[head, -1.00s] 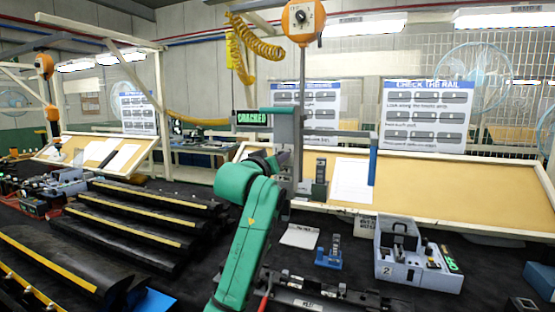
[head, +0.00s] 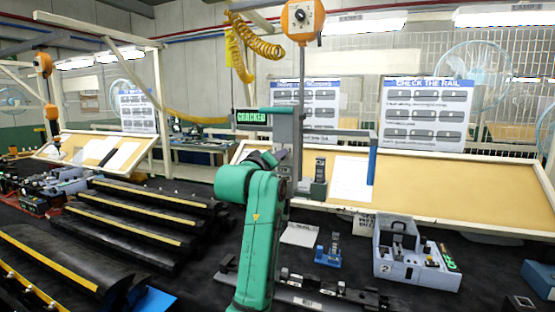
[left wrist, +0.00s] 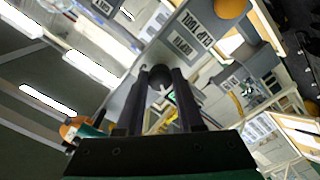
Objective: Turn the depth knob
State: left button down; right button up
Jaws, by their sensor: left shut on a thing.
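A grey upright stand (head: 284,135) rises at the back of the bench, with a green-lettered "CRACKED" sign beside it. My green left arm reaches up to it, and my left gripper (head: 270,158) is mostly hidden behind the wrist there. In the left wrist view, the two dark fingers of my left gripper (left wrist: 161,84) are shut on a small round dark knob (left wrist: 160,75) under a grey panel with printed labels (left wrist: 190,35). Its markings and turn angle cannot be read. My right gripper is not in view.
A grey box marked 2 (head: 412,256) stands at the right, with a small blue fixture (head: 328,252) beside it. A dark rail (head: 310,294) lies at the front. Black strips with yellow lines (head: 145,220) fill the left. A slanted tan board (head: 440,192) is behind.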

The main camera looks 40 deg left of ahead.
pick_arm(q)
jog(key=c, duration=0.5)
grip_release()
jog(key=shift+c, duration=0.2)
jog(key=b+v, duration=0.4)
jog(key=v, duration=1)
jog(key=shift+s+b, duration=0.3)
jog(key=shift+b, duration=0.1)
jog(key=shift+d, duration=0.15)
